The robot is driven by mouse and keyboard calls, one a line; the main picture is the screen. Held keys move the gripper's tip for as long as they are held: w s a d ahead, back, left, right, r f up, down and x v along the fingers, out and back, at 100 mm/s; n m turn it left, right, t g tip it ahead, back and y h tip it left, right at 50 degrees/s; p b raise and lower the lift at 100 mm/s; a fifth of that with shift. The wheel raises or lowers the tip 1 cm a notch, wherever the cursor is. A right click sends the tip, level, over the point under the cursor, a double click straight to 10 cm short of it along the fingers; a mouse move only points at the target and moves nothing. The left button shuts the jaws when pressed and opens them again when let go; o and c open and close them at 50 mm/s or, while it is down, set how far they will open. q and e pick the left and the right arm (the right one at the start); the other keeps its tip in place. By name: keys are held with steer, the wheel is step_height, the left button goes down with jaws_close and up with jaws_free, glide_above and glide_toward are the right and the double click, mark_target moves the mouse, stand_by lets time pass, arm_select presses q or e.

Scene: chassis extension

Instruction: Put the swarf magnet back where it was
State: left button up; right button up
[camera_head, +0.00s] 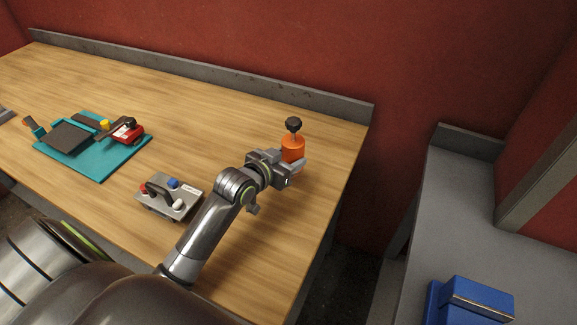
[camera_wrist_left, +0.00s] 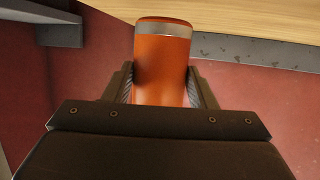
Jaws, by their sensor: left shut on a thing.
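The swarf magnet appears to be the orange cylinder (camera_head: 292,149) with a black knob on top, near the right end of the wooden workbench (camera_head: 225,130). My left gripper (camera_head: 293,165) is shut on it. In the left wrist view the orange body (camera_wrist_left: 163,70), with a pale metal band at its end, sits between the two fingers of my left gripper (camera_wrist_left: 162,88). It looks upright in the head view. I cannot tell whether its base touches the bench. My right gripper is not in view.
A grey box with a handle and coloured knobs (camera_head: 168,197) stands left of my arm. A teal mat (camera_head: 101,171) holds several tools at the left. A grey wall ledge (camera_head: 200,82) runs behind the bench. Beyond a gap at right, a grey surface (camera_head: 460,210) bears a blue box (camera_head: 477,300).

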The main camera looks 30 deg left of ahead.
arm_select(q)
step_height(320, 180, down, 3)
steer(key=shift+f, duration=0.1)
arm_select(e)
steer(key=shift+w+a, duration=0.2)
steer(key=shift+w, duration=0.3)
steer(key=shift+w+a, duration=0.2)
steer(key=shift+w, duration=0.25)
arm_select(q)
steer(key=shift+f, duration=0.1)
steer(key=o, duration=1.1)
steer(key=shift+o, duration=0.2)
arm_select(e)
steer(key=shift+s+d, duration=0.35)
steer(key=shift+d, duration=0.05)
